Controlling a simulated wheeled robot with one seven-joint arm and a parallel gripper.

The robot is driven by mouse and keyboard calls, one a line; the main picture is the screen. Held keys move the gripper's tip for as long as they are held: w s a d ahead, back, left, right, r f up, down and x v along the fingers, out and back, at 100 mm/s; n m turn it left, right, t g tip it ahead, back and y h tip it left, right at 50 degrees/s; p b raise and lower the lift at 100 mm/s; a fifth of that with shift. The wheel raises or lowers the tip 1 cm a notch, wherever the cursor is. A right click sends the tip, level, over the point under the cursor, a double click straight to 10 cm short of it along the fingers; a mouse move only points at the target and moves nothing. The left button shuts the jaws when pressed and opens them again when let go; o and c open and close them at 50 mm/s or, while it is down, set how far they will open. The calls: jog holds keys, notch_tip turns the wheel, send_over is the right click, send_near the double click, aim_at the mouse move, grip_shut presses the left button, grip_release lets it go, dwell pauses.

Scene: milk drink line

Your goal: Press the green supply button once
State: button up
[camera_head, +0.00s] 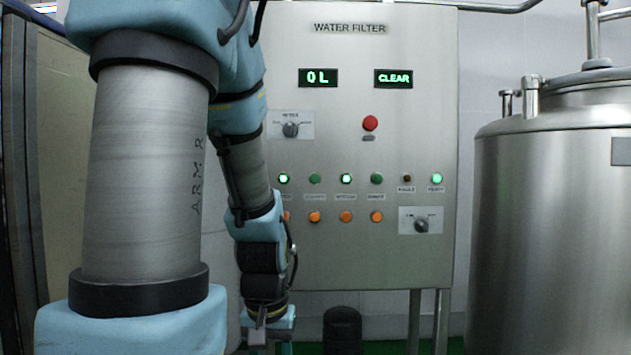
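The steel control panel (410,140) is headed "WATER FILTER". A row of round buttons or lamps crosses its lower half. The leftmost green one (284,179), the third one (346,179) and the far right one (437,179) glow bright. The second one (315,179) and fourth one (377,179) are darker green. The small labels are too blurred to tell surely which is the supply button. My gripper (267,338) hangs low at the bottom edge, below the panel and partly cut off. Its finger opening cannot be made out, and no contact with a button shows.
Several orange buttons (346,217) sit below the green row, the leftmost partly behind my arm. A red button (370,123), knobs (421,225) and displays reading "0 L" (318,78) and "CLEAR" (393,79) are on the panel. A steel tank (550,230) stands right.

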grip_shut()
dwell(1.5)
